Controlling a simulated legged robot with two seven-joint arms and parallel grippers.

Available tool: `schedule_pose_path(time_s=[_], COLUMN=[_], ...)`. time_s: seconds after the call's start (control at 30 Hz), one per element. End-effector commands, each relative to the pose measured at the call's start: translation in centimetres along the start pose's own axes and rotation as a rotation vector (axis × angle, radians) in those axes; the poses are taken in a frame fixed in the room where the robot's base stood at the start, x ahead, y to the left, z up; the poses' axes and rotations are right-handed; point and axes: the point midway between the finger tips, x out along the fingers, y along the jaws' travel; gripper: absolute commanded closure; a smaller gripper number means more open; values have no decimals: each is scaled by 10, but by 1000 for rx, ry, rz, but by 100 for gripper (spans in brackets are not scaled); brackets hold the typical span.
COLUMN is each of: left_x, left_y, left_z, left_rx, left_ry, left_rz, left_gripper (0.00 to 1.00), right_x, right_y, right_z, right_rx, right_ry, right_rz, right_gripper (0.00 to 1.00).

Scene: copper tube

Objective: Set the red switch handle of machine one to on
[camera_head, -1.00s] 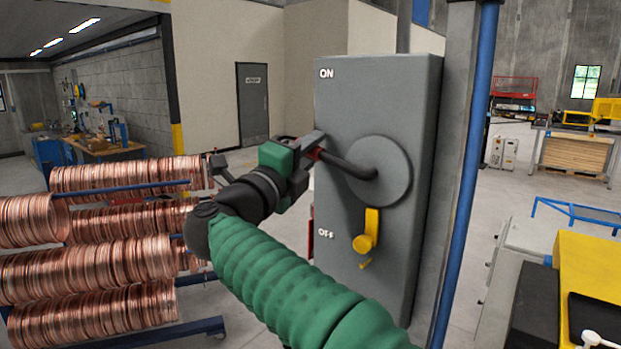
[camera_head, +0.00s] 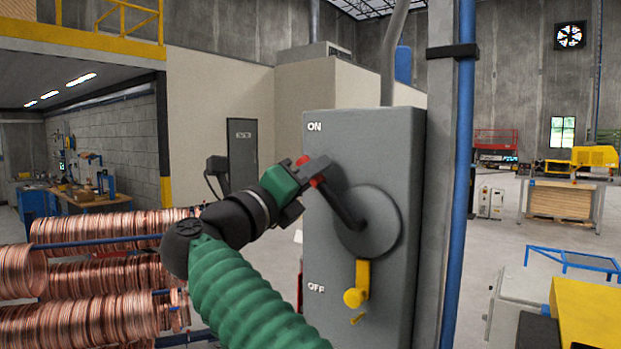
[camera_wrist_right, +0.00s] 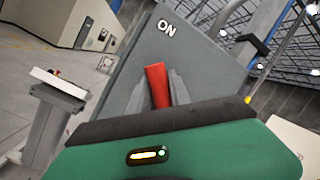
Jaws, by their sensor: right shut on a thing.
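The grey switch box (camera_head: 335,240) carries an ON label at its upper left and an OFF label lower down. Its round grey disc (camera_head: 378,222) bears a dark lever (camera_head: 340,205) with a red end, tilted up and left toward ON. My right gripper (camera_head: 314,170) is shut on the red handle (camera_head: 303,161) of this lever. In the right wrist view the red handle (camera_wrist_right: 157,85) stands between the grey fingers, with the ON label beyond. A yellow latch (camera_head: 361,283) hangs below the disc. My left gripper is not in view.
Racks of copper coils (camera_head: 90,280) stand at the left. A blue pipe (camera_head: 462,170) and a grey post run close to the box's right side. A yellow machine (camera_head: 585,312) is at the lower right. Open floor lies behind.

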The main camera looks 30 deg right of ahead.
Motion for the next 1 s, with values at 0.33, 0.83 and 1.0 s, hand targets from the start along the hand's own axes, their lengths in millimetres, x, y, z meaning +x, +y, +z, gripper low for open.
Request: schedule_pose_path(time_s=[0.33, 0.83, 1.0], left_x=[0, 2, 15], left_y=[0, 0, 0], left_z=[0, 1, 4], left_rx=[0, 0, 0], left_ry=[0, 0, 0], left_rz=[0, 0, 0], left_gripper=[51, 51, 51], right_x=[0, -4, -36], right_y=[1, 2, 4], right_z=[-1, -1, -2], right_rx=[2, 0, 2], right_ry=[3, 0, -3], right_rz=[2, 2, 3], right_gripper=[75, 55, 55])
